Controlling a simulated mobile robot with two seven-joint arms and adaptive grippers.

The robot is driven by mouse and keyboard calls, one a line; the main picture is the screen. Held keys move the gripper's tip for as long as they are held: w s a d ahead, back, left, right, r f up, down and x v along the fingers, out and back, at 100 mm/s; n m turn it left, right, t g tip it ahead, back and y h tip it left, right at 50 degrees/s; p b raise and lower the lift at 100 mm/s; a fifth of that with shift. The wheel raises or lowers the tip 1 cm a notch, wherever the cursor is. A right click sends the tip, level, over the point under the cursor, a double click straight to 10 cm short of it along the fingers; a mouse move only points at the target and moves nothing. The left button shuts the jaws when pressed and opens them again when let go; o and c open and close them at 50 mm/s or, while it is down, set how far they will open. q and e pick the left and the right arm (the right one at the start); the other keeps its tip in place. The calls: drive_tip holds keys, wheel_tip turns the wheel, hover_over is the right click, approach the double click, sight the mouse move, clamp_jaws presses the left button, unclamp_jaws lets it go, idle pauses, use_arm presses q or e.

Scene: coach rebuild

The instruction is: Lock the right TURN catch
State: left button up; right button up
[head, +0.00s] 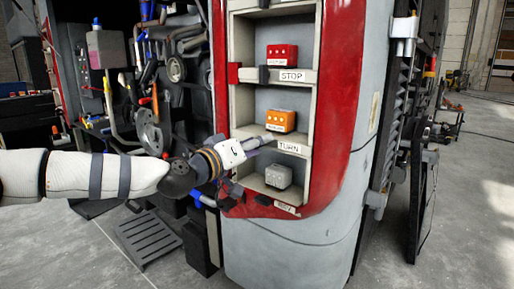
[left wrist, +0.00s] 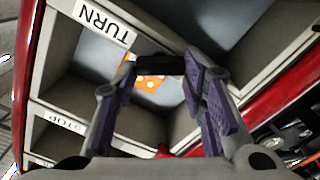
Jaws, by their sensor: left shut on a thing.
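The TURN label (head: 289,147) is on the front edge of the middle shelf, below an orange block (head: 281,120). It appears upside down in the left wrist view (left wrist: 106,21). My left gripper (head: 268,138) reaches in from the left to this shelf edge, just left of the label. In the left wrist view its purple-padded fingers are shut on a dark bar-like catch (left wrist: 160,66) beside the label. In the head view the gripper hides this catch. I cannot tell whether it is the right catch or whether it is locked. My right gripper is not in view.
The STOP shelf (head: 292,76) above holds a red block (head: 282,56), with a black piece (head: 264,75) on its edge. A grey block (head: 278,176) sits in the lowest compartment. Red panel walls flank the shelves. Cluttered machinery fills the left side; open floor lies right.

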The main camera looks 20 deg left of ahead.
use_arm(q)
drive_tip(key=shift+f+n+b, duration=0.15)
drive_tip(key=shift+n+b, duration=0.8)
drive_tip(key=shift+n, duration=1.8)
drive_tip(key=shift+f+n+b, duration=0.15)
drive_tip(key=shift+n+b, duration=0.75)
drive_tip(key=shift+n, duration=1.85)
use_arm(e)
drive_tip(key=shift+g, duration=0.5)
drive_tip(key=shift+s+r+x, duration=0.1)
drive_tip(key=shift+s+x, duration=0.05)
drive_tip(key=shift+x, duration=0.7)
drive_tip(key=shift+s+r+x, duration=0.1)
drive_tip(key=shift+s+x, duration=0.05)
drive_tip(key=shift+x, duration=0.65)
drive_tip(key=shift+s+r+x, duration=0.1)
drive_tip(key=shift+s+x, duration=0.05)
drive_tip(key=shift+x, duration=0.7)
use_arm(q)
drive_tip(key=o, duration=1.2)
drive_tip(key=shift+c, duration=0.2)
drive_tip(key=shift+a, duration=0.1)
drive_tip(key=v, duration=1.2)
drive_tip(key=shift+r, duration=0.1)
